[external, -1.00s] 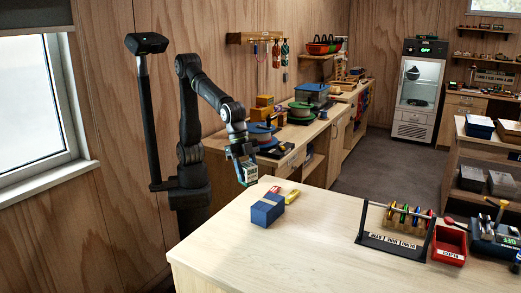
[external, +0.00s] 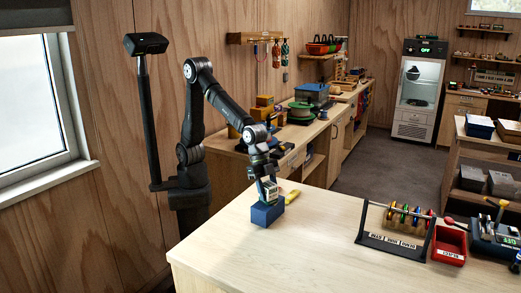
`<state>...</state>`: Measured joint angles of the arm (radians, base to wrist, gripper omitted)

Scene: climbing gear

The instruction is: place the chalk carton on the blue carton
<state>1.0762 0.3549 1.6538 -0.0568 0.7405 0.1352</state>
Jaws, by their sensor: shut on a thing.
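My gripper (external: 268,190) is shut on the chalk carton (external: 269,194), a small pale box with dark markings. The carton is at the top of the blue carton (external: 266,214), in line with it in this view. I cannot tell whether the two touch or a small gap is left. The blue carton lies on the pale wooden table near its far left part, and my gripper and the chalk carton hide much of its top.
A yellow item (external: 292,196) lies on the table just right of the blue carton. A rack with coloured gear (external: 404,222) and a red bin (external: 449,246) stand further right. The table's front middle is clear.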

